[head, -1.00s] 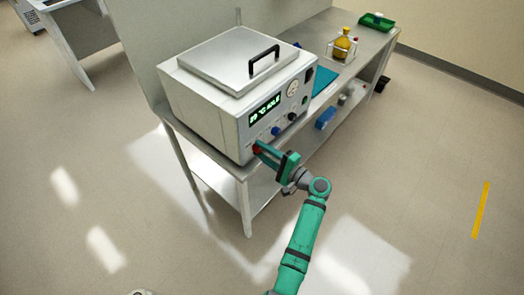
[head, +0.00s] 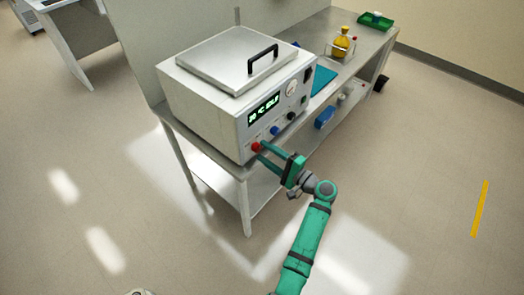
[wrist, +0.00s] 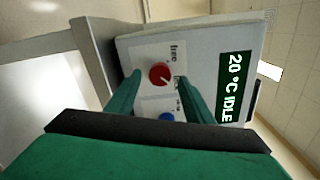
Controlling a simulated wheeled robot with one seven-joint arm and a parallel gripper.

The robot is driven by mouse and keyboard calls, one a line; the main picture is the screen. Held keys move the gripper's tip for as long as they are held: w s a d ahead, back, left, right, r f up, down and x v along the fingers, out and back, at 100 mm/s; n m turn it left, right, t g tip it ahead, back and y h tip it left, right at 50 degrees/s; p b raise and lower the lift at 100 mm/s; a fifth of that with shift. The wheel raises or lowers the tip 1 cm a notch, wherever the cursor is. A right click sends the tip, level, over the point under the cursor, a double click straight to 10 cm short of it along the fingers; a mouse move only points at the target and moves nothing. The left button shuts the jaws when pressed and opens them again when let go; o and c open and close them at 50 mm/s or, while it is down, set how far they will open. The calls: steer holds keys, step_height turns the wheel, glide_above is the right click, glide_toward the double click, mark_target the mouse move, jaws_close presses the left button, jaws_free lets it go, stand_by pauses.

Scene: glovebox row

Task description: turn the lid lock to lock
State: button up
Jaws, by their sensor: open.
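The lid lock appears to be the red knob (head: 256,146) at the lower left of the front panel of a white box-shaped unit (head: 205,100). In the wrist view the red knob (wrist: 160,74) sits on a white plate, with a "free" label (wrist: 174,52) above right and a second label partly hidden by a finger. The knob's pale mark seems to point to the lower right, towards that second label. My gripper (head: 263,152) is open and empty in front of the knob, apart from it. In the wrist view its fingers (wrist: 160,88) stand either side.
A blue knob (head: 275,131) and a black knob (head: 291,115) lie along the same panel, under a green display (head: 264,107) that seems to read "20 °C IDLE" in the wrist view. The closed lid (head: 230,57) has a black handle. The floor in front is clear.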

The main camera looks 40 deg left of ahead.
steer(key=d, duration=0.8)
steer(key=shift+s+d, duration=0.25)
steer(key=shift+s, duration=0.15)
steer(key=shift+f, duration=0.1)
steer(key=s+d+f+m+t+h, duration=0.2)
steer(key=s+d+f+t+h, duration=0.15)
steer(key=f, duration=0.55)
steer(key=s+d+f+m+t+h, duration=0.1)
steer(key=s+d+f+t+h, duration=0.15)
steer(key=s+f, duration=0.4)
steer(key=s+d+f+t+h, duration=0.2)
steer(key=s+d+f+h, duration=0.4)
steer(key=s+d, duration=0.35)
steer(key=s+d+r+n+t+h, duration=0.25)
steer(key=s+d+r+h, duration=0.25)
steer(key=s+d+r, duration=0.4)
steer(key=s+r+n+t, duration=0.1)
steer(key=s+r+n, duration=0.1)
steer(key=s+r, duration=0.2)
steer(key=s+d+r+n+t+h, duration=0.1)
steer(key=s+r, duration=0.3)
steer(key=r, duration=0.6)
steer(key=shift+d+r+n+t, duration=0.3)
steer(key=shift+n+t, duration=0.35)
steer(key=shift+n, duration=0.1)
steer(key=shift+s, duration=0.1)
